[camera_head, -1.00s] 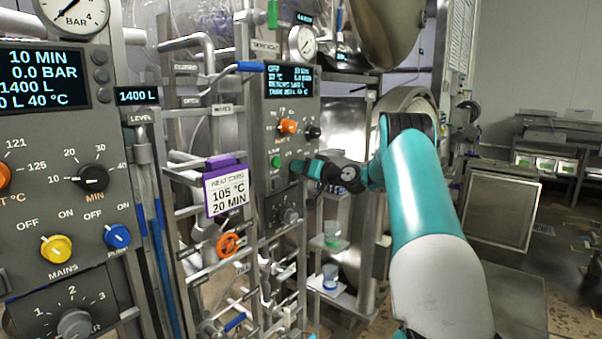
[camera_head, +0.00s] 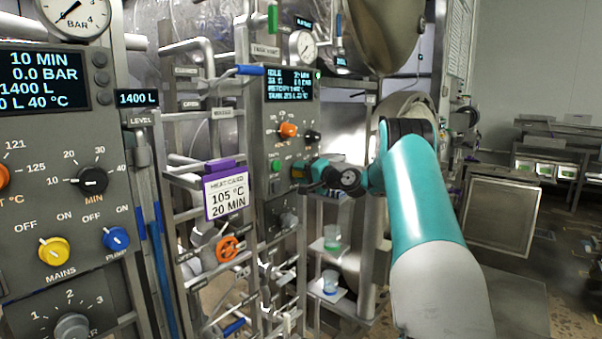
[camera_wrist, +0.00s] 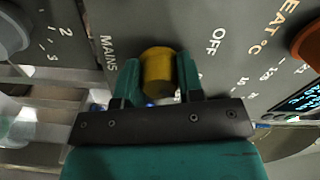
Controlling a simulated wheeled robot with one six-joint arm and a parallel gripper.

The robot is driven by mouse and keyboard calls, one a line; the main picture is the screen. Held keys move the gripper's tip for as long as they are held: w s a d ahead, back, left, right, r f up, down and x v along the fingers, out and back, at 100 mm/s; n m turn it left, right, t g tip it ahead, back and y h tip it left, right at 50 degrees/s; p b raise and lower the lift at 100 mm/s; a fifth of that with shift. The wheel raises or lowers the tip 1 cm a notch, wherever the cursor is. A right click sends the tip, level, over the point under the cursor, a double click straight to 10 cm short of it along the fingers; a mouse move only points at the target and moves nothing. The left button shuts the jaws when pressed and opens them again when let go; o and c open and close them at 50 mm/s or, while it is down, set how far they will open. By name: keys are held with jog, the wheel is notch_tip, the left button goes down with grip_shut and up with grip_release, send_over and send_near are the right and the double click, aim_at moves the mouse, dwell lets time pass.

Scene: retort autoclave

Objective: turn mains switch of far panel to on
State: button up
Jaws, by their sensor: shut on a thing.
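The far panel (camera_head: 274,112) stands in the middle of the head view, with a lit screen reading IDLE (camera_head: 289,84). Its yellow mains switch (camera_wrist: 158,62) shows in the wrist view between my fingers, with the MAINS label on the left and OFF on the upper right. My gripper (camera_wrist: 158,82) is shut on this switch, one teal finger on each side. In the head view my gripper (camera_head: 298,172) reaches the lower part of the far panel from the right and hides the switch. The switch's exact pointing is hard to read.
A near panel (camera_head: 30,210) with its own yellow mains knob (camera_head: 54,250) and blue pump knob (camera_head: 116,238) stands at the left. A purple-edged card (camera_head: 227,198) and an orange valve wheel (camera_head: 228,248) sit between the panels. Shelves with cups (camera_head: 331,282) are below my arm.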

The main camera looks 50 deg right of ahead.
jog(key=shift+m, duration=0.4)
jog(key=o, duration=0.9)
jog(key=shift+s, duration=0.1)
jog(key=shift+s+d+f+b, duration=0.1)
jog(key=shift+s+b, duration=0.2)
jog(key=shift+s, duration=0.05)
jog(key=shift+s+d+b, duration=0.2)
jog(key=shift+s+b, duration=0.95)
jog(key=shift+s, duration=1.6)
jog(key=shift+s+d+b, duration=0.2)
jog(key=shift+s+b, duration=0.9)
jog(key=shift+s, duration=1.65)
jog(key=shift+s+d+b, duration=0.2)
jog(key=shift+s+b, duration=0.95)
jog(key=shift+s, duration=1.6)
